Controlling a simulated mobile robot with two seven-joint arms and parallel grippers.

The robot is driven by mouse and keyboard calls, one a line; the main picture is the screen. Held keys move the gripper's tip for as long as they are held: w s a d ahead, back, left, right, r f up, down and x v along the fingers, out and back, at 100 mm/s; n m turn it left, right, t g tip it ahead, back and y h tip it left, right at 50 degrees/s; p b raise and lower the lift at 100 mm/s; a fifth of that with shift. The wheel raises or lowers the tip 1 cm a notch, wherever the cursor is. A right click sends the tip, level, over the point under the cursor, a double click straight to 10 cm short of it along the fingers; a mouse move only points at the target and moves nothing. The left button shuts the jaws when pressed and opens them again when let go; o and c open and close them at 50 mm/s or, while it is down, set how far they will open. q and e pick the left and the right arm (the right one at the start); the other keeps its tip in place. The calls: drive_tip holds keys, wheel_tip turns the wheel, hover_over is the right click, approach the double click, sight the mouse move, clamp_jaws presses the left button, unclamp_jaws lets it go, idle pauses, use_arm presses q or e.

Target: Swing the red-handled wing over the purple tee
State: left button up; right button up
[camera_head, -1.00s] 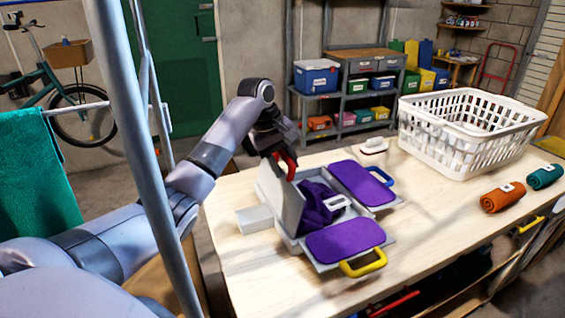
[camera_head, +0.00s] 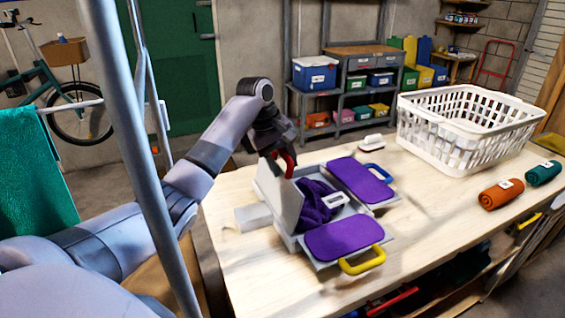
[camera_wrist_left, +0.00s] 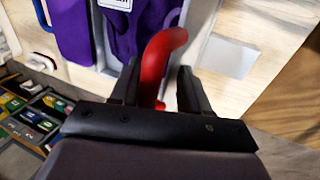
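The folding board lies on the table with a purple tee (camera_head: 318,202) in its middle, the tee's white label facing up. The red-handled wing (camera_head: 283,203) stands raised, roughly upright, along the board's left side, its pale face bare. Its red handle (camera_head: 289,165) is at the top edge and also shows in the left wrist view (camera_wrist_left: 157,62). My left gripper (camera_head: 279,152) is at this handle, its fingers (camera_wrist_left: 160,88) on either side of it with a gap showing beside the handle, so it looks open. My right gripper is not in view.
Purple cloth covers the blue-handled wing (camera_head: 360,180) and the yellow-handled wing (camera_head: 343,238), both lying flat. A white basket (camera_head: 465,130), an orange roll (camera_head: 500,194) and a teal roll (camera_head: 543,173) are to the right. A brush (camera_head: 371,142) lies behind the board.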

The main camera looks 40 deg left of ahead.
use_arm(q)
drive_tip(key=v, duration=0.7)
drive_tip(key=shift+b, duration=0.3)
drive_tip(key=shift+r, duration=0.1)
wheel_tip(320, 180, up, 8)
drive_tip(key=shift+w+d+p, duration=0.25)
drive_tip(key=shift+w+p, duration=0.1)
drive_tip(key=shift+w, duration=0.05)
idle(0.6)
idle(0.6)
